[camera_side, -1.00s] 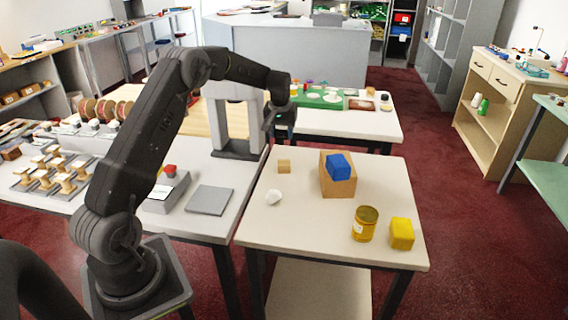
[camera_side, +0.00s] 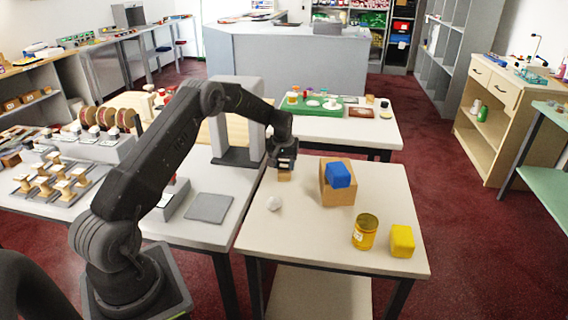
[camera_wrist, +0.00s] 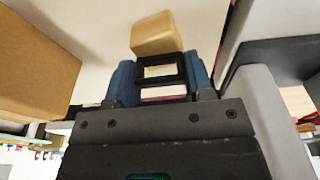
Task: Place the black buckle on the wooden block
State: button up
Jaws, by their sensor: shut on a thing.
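The black buckle (camera_wrist: 173,80), a small rectangular frame, is held between the two blue fingers of my gripper (camera_wrist: 161,76) in the wrist view. The small wooden block (camera_wrist: 152,33) shows just past the buckle there; I cannot tell if they touch. In the side view, my gripper (camera_side: 284,163) is right at the wooden block (camera_side: 284,176) near the back left of the white table and hides its upper part. The buckle cannot be made out in the side view.
A white lump (camera_side: 274,203), a yellow-brown jar (camera_side: 365,233) and a yellow block (camera_side: 402,241) are nearer the front. The table's front left is clear.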

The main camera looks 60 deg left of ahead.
jog(key=shift+f, duration=0.15)
jog(key=o, duration=0.9)
